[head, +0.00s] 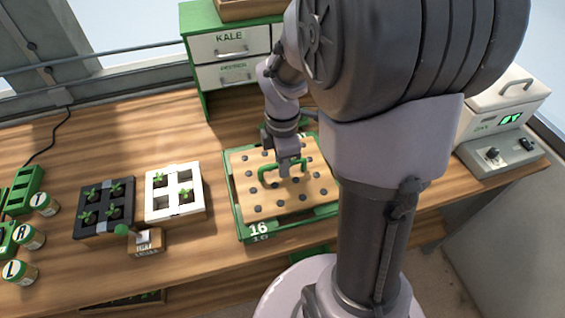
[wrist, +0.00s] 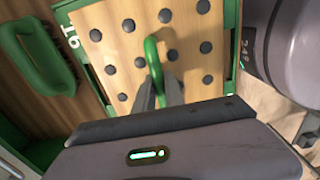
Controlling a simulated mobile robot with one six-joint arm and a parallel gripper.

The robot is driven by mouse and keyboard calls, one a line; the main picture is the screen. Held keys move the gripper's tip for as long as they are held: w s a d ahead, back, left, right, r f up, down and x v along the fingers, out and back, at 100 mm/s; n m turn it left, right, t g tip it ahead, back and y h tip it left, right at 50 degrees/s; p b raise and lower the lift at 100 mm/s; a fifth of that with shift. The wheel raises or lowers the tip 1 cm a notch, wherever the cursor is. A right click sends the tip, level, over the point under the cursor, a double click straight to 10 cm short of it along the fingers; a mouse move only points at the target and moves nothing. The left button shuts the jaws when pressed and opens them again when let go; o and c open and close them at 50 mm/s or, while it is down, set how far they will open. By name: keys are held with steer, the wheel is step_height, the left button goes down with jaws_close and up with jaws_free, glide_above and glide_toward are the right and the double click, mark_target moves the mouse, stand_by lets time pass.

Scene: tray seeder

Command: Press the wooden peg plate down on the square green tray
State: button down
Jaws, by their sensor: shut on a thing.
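The wooden peg plate (head: 253,204) with its dark round pegs lies in or on the square green tray (head: 246,235), which is marked 16. The plate (wrist: 113,24) and the tray rim (wrist: 66,17) also show in the wrist view. A green handle stands up from the plate's middle. My gripper (head: 287,170) is over the plate and shut on this handle (wrist: 152,60). Whether the plate is fully seated in the tray cannot be told; part of its far right side is hidden by my arm.
A black tray (head: 92,231) and a white tray (head: 158,216) of seedlings stand to the left. A small wooden block with a green-knobbed lever (head: 148,241) and several labelled jars (head: 46,204) are nearby. A green cabinet with drawers (head: 228,75) stands behind. A grey device (head: 502,147) is at right.

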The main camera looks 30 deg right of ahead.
step_height(320, 180, up, 9)
steer(key=p, duration=0.9)
steer(key=shift+r, duration=0.1)
stand_by(0.4)
